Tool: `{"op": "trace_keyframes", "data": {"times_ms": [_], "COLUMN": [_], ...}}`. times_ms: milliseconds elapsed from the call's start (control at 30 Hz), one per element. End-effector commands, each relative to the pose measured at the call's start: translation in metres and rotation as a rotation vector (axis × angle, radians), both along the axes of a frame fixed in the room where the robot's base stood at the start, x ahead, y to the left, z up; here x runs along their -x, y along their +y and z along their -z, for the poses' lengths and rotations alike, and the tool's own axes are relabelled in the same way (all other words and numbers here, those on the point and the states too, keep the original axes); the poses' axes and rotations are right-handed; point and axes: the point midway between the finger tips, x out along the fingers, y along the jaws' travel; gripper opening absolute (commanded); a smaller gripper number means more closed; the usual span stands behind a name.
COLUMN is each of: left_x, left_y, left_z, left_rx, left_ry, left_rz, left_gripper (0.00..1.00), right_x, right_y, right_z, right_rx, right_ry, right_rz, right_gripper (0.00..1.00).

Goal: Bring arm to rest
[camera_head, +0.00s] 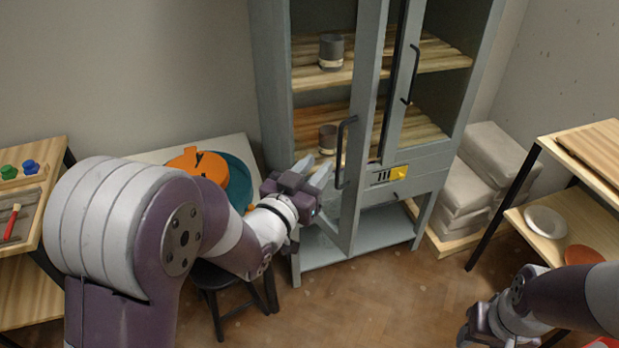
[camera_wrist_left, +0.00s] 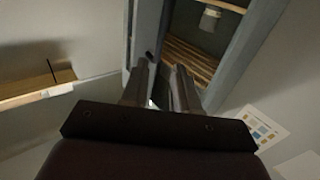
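My left arm reaches from the left to the grey cabinet (camera_head: 272,70). My left gripper (camera_head: 316,170) is in front of the cabinet's left glass door, just left of its black handle (camera_head: 342,150). In the left wrist view the two fingers (camera_wrist_left: 161,88) stand apart with a gap between them and nothing visible held. The left door (camera_head: 365,100) appears to stand ajar, its lower corner forward of the cabinet. My right gripper (camera_head: 484,330) is low at the bottom right, and its fingertips are hidden.
Grey cups (camera_head: 331,52) stand on the cabinet shelves. A stool (camera_head: 212,285) and a table with an orange item (camera_head: 205,166) are beside my left arm. Stacked bags (camera_head: 490,160) and a rack with a white plate (camera_head: 545,222) are at right. Floor between is clear.

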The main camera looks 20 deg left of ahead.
Motion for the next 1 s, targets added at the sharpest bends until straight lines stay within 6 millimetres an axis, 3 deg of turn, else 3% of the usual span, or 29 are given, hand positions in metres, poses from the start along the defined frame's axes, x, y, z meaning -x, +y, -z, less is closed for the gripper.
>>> {"op": "trace_keyframes", "data": {"times_ms": [200,667,767,867,900,1000], "left_x": [0.020,0.020,0.024,0.044,0.059,0.106], "left_y": [0.004,0.005,0.013,0.032,0.039,0.043], "left_z": [0.000,0.004,0.041,0.092,0.112,0.142], "left_rx": [0.001,-0.008,-0.050,-0.109,-0.127,-0.149], "left_ry": [0.001,0.021,0.197,0.526,0.680,1.037], "left_rz": [0.000,-0.002,-0.040,-0.120,-0.147,-0.182], "left_gripper": [0.30,0.30,0.30,0.30,0.30,0.30], "right_x": [0.000,0.000,0.000,0.000,0.000,0.000], "right_y": [0.000,0.000,0.000,0.000,0.000,0.000], "right_z": [-0.001,-0.001,-0.001,-0.001,-0.001,-0.001], "right_rx": [0.000,0.000,0.000,0.000,0.000,0.000], "right_ry": [0.000,0.000,0.000,0.000,0.000,0.000], "right_rz": [0.000,0.000,0.000,0.000,0.000,0.000], "right_gripper": [0.50,0.50,0.50,0.50,0.50,0.50]}}
